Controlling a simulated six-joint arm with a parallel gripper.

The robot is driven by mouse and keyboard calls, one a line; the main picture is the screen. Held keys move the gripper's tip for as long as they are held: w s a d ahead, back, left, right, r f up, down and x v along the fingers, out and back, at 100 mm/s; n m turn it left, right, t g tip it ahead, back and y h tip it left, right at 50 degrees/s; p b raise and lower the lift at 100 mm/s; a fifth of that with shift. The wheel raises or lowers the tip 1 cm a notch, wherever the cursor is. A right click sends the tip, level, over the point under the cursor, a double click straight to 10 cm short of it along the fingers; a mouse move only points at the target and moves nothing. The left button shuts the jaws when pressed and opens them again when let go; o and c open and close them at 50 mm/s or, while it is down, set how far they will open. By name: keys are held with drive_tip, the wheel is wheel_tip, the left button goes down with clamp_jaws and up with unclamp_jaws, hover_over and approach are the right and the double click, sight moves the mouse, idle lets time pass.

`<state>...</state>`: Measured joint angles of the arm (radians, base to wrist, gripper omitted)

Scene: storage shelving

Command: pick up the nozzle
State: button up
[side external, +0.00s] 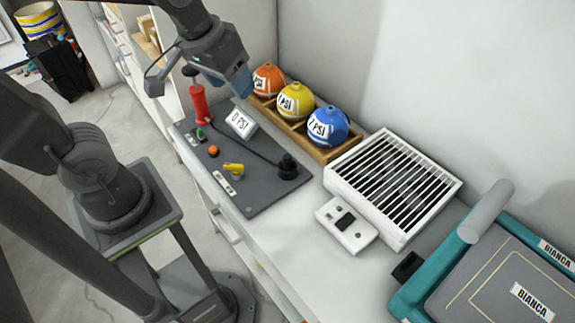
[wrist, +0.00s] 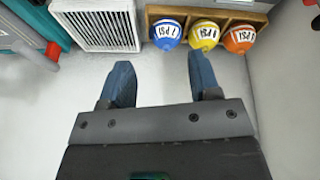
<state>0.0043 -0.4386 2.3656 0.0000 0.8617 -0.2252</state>
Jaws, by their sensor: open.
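A black knob-like piece (side external: 288,167) stands at the end of a dark hose on the grey mat (side external: 245,200); it looks like the nozzle. My gripper (side external: 238,82) is up at the back left, above the mat's far edge and near the orange ball, well apart from the black piece. In the wrist view its two blue fingers (wrist: 160,82) are spread with nothing between them. The black piece does not show in the wrist view.
A red pump (side external: 198,104), a 0 PSI sign (side external: 241,123) and a yellow piece (side external: 233,169) stand on the mat. Orange (side external: 268,80), yellow (side external: 295,101) and blue (side external: 327,127) balls sit in a wooden tray behind. A white slatted box (side external: 392,185) stands to the right.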

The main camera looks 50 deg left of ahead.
drive_tip(key=w+f+n+g, duration=0.3)
drive_tip(key=w+f+n, duration=0.2)
drive_tip(key=w+f, duration=0.55)
drive_tip(key=n+g, duration=0.1)
hover_over(287, 156)
drive_tip(key=f, duration=1.2)
drive_tip(key=shift+s+d, duration=0.2)
drive_tip(key=shift+d, duration=0.05)
drive_tip(key=shift+w+a+f, duration=0.1)
drive_tip(key=shift+w+f, duration=0.05)
drive_tip(key=shift+f, duration=1.4)
drive_tip(key=shift+w+a+f, duration=0.1)
drive_tip(key=shift+f, duration=1.45)
drive_tip(key=c, duration=1)
